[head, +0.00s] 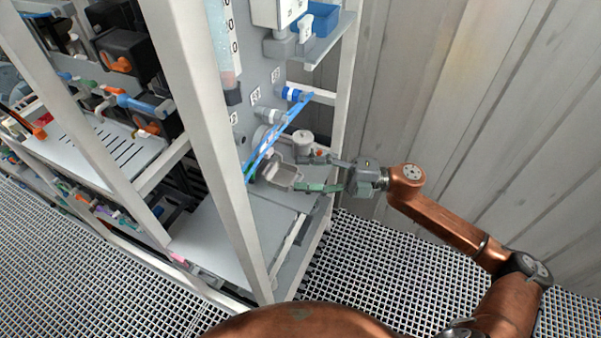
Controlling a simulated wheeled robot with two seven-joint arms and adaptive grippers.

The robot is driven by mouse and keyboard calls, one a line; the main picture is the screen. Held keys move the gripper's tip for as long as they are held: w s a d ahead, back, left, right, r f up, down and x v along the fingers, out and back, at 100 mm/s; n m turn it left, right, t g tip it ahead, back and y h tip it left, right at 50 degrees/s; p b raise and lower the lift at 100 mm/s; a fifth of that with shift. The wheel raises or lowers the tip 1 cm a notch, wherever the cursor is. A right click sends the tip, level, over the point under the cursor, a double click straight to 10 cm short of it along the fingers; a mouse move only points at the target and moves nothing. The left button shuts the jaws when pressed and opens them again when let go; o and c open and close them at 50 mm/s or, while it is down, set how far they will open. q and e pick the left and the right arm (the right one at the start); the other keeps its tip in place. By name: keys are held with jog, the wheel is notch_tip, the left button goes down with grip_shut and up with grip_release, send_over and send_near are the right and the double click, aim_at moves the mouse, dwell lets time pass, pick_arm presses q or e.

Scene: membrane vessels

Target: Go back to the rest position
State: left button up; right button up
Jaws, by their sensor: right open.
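My right arm comes in from the lower right in copper colour and reaches left to the rack (207,130). My right gripper (318,174) is open, its two fingers pointing left into the rack's right-hand bay. One finger is grey and the other looks green. A light grey box-like part (284,174) lies beside the fingertips; I cannot tell whether they touch it. No object shows clearly held between the fingers. My left gripper is not in the picture.
A white post stands left of the gripper, and another rises behind it. Blue tubes (277,138) run just above the fingers. A shelf with a blue bin (319,19) is higher up. A corrugated wall (480,95) stands at right. The grating floor (385,270) is clear.

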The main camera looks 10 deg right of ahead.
jog(key=shift+w, duration=0.1)
